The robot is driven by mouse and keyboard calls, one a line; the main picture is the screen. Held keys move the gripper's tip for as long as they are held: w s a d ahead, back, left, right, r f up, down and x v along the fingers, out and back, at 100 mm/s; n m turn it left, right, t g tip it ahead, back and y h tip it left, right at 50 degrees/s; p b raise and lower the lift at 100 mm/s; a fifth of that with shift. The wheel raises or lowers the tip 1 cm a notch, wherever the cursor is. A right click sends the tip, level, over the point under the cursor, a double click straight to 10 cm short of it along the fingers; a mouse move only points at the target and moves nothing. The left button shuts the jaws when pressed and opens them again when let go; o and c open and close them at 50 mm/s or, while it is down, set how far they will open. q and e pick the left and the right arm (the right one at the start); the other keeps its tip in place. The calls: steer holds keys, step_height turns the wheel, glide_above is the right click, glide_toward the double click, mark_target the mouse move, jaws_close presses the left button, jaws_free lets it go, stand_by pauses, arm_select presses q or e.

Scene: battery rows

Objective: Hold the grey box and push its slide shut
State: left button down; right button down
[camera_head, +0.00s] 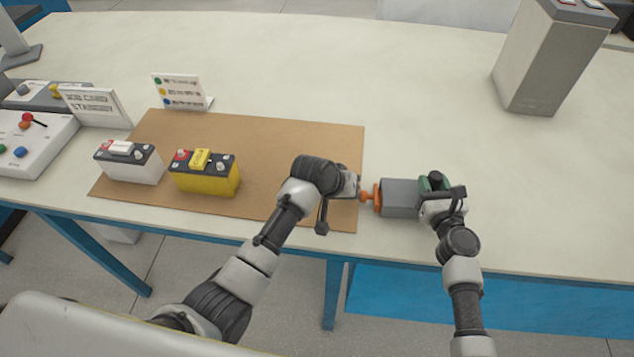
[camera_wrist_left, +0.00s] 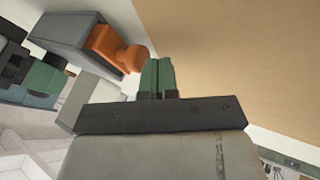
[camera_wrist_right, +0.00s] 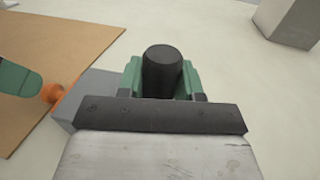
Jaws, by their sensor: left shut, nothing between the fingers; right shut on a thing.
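The grey box (camera_head: 400,198) is near the table's front edge, right of the brown mat. An orange slide with a round knob (camera_head: 367,196) sticks out of its left end. My right gripper (camera_head: 436,183) is shut on the black upright handle (camera_wrist_right: 162,68) of the box. My left gripper (camera_head: 356,187) is shut and empty, its fingertips just left of the orange knob. In the left wrist view, the shut green fingers (camera_wrist_left: 158,76) are beside the knob (camera_wrist_left: 132,58); I cannot tell whether they touch it. The grey box also shows there (camera_wrist_left: 72,38).
A white battery (camera_head: 130,162) and a yellow battery (camera_head: 205,175) stand on the brown mat (camera_head: 290,140). Small signs (camera_head: 180,92) and control boxes (camera_head: 35,145) are at the left. A tall grey block (camera_head: 545,60) stands at the back right.

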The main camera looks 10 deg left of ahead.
arm_select(q)
steer(key=shift+a, duration=1.25)
arm_select(e)
steer(key=shift+d, duration=0.1)
arm_select(q)
steer(key=v, duration=1)
arm_select(e)
steer(key=c, duration=0.7)
jaws_free()
steer(key=shift+o, duration=0.2)
steer(key=shift+s, duration=0.1)
steer(key=v, duration=1.1)
steer(key=shift+s+d, duration=0.15)
steer(key=shift+s, duration=0.25)
